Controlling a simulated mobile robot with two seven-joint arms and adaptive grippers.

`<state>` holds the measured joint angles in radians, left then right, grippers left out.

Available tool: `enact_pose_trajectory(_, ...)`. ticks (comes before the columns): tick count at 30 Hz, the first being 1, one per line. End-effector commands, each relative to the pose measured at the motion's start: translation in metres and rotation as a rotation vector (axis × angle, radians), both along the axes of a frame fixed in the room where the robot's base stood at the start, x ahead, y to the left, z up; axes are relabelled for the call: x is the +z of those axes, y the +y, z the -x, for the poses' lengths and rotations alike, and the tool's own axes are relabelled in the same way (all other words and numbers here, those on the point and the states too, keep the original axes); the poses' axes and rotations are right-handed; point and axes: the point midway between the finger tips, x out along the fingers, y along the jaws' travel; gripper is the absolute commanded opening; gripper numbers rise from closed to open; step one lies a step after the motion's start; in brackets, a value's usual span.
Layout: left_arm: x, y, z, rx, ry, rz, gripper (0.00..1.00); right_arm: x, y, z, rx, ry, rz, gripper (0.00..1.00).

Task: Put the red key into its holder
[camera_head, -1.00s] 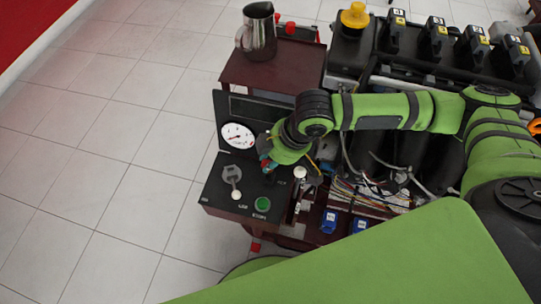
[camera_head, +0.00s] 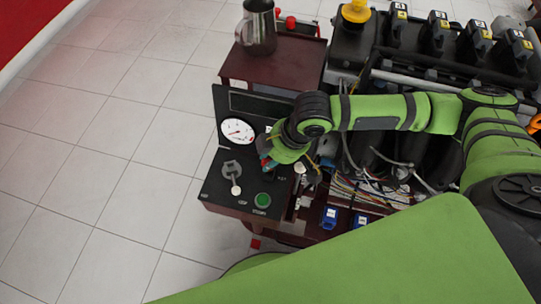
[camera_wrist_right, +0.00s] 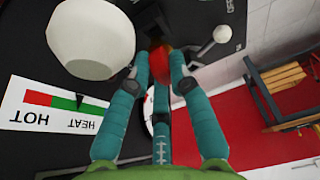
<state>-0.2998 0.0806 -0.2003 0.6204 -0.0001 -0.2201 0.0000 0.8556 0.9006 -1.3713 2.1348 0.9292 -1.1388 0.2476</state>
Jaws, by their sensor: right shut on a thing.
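The red key (camera_wrist_right: 160,65) is between the teal fingertips of my right gripper (camera_wrist_right: 158,72) in the right wrist view. In the camera_head view my right gripper (camera_head: 267,163) is low over the black control panel (camera_head: 215,190), right of the lever and below the gauge. My gripper is shut on the key. The key's tip and the holder are hidden or too dark to make out, so I cannot tell whether they touch. My left gripper is not in view.
A white gauge (camera_head: 237,132), a grey lever (camera_head: 232,172) and a green button (camera_head: 262,200) surround the gripper. A metal jug (camera_head: 257,28) stands on the dark red stand behind. Wires and the engine lie to the right. Tiled floor is clear at left.

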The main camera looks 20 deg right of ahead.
Motion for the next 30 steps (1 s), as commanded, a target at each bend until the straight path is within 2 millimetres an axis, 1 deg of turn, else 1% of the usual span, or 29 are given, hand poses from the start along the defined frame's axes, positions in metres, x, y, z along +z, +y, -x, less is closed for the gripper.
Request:
enact_pose_trajectory(6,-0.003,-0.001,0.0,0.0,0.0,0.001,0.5,-0.007,0.0,0.0,0.0,-0.001,-0.001,0.0)
enact_pose_trajectory(20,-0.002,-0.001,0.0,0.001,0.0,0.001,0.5,-0.008,0.0,0.0,0.0,0.0,0.0,0.0)
enact_pose_trajectory(30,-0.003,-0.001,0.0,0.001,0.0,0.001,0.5,-0.018,0.0,0.0,-0.001,0.001,-0.001,0.0)
